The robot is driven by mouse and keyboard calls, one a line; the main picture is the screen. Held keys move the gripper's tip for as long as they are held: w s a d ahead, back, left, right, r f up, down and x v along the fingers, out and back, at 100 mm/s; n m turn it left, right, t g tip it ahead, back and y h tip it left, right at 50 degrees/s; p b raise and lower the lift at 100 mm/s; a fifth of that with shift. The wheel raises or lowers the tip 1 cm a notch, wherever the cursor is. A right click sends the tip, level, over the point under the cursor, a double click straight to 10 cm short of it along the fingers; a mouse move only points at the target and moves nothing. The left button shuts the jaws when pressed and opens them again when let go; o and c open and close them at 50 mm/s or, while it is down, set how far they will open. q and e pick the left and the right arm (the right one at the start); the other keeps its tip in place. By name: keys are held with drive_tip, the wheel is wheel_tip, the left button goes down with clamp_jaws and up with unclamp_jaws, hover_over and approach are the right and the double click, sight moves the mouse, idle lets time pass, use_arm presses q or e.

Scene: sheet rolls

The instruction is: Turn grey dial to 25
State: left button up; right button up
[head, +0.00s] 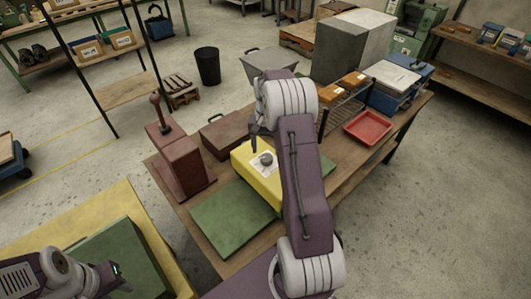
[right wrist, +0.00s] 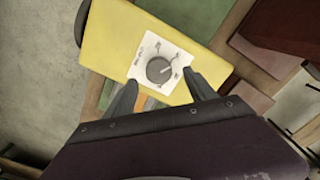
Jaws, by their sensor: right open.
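The grey dial (head: 266,159) sits on a white scale plate on a yellow box (head: 268,187) on the wooden table. In the right wrist view the round dial (right wrist: 159,70) shows a pointer mark towards the right side of its white plate (right wrist: 172,50); the printed numbers are too small to read. My right gripper (right wrist: 161,82) is open, its two fingers on either side of the dial's near side, apart from it in the picture. In the head view my right gripper (head: 254,138) is above the yellow box. My left gripper (head: 118,277) is at the bottom left; its jaws are unclear.
A dark red block with a lever (head: 182,165) stands left of the yellow box, with a brown case (head: 226,131) behind. A green mat (head: 232,217) lies in front. A red tray (head: 368,128), a wire rack and a blue box (head: 394,88) are to the right.

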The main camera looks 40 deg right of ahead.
sight(267, 157)
wheel_tip(267, 157, down, 4)
drive_tip(key=shift+s+d+r+p, duration=0.1)
drive_tip(key=shift+s+r+p, duration=0.1)
drive_tip(key=shift+p, duration=0.15)
drive_tip(key=shift+f, duration=0.15)
drive_tip(key=shift+w, duration=0.1)
drive_tip(key=c, duration=1.4)
